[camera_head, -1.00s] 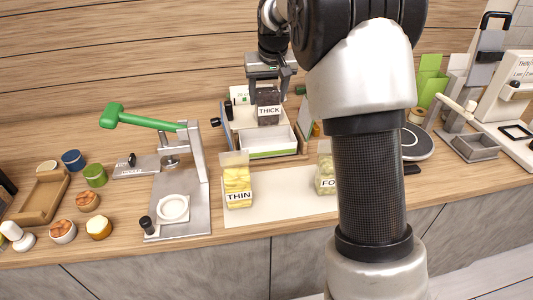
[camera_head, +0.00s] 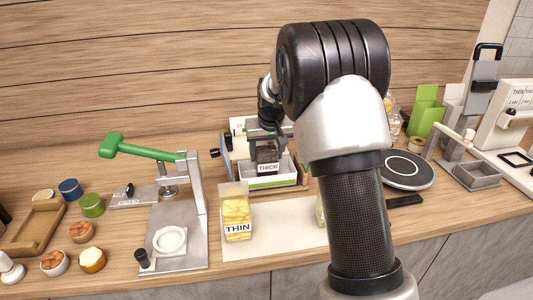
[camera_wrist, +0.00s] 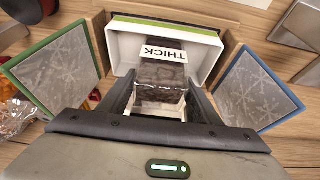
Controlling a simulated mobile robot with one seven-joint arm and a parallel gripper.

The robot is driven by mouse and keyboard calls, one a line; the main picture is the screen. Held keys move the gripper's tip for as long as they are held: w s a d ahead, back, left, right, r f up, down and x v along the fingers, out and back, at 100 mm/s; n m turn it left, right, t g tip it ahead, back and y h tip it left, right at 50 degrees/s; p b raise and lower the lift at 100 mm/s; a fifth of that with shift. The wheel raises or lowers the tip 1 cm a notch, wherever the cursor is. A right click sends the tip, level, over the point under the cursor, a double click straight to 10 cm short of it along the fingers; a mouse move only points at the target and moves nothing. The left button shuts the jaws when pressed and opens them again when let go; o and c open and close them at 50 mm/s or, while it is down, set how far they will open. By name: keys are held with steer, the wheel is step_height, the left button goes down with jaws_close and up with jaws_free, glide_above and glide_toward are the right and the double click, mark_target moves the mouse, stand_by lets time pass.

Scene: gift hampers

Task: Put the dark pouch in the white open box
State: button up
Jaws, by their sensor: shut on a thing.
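The dark pouch (camera_head: 267,157) is a dark brown, see-through pack with a white THICK label. My gripper (camera_head: 265,143) is shut on it and holds it upright over the white open box (camera_head: 284,182). In the wrist view the pouch (camera_wrist: 161,80) lies between my fingers (camera_wrist: 160,100), its labelled end overlapping the opening of the box (camera_wrist: 208,62). The box is white outside with a green strip along its front. I cannot tell whether the pouch touches the box floor.
A THIN pouch (camera_head: 236,215) stands on a pale mat (camera_head: 277,228) in front of the box. Another pouch is mostly hidden behind my arm. A green-handled press (camera_head: 172,205) stands to the left. A green-framed panel (camera_wrist: 57,65) and a blue-framed panel (camera_wrist: 256,88) flank my gripper.

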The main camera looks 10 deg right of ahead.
steer(key=o, duration=1.2)
steer(key=shift+f, duration=0.1)
